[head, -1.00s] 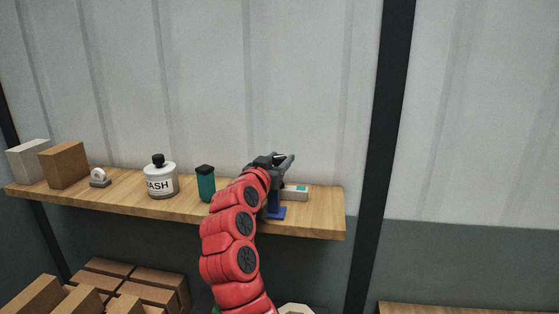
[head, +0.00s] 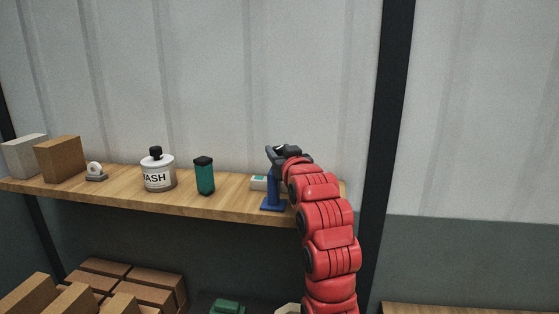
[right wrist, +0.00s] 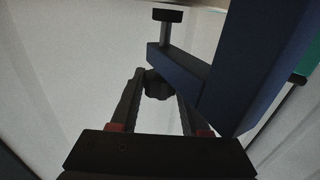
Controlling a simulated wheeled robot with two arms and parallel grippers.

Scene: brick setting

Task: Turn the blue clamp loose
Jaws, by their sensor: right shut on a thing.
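The blue clamp (head: 272,193) stands upright on the wooden shelf towards its right end. Its blue frame (right wrist: 262,65) fills the upper right of the right wrist view, with a dark knob (right wrist: 157,86) at the end of its arm. My right gripper (head: 273,152) is at the top of the clamp, its red arm coming up on the right. In the right wrist view its two fingers (right wrist: 155,80) are shut on the knob, one on each side. My left gripper is not in view.
On the wooden shelf (head: 225,207) stand a small white box (head: 258,183) behind the clamp, a teal canister (head: 204,177), a white bottle (head: 158,174), a grey caster (head: 96,171) and two blocks (head: 60,160). Brown boxes (head: 130,278) lie below. A dark post (head: 385,150) rises at right.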

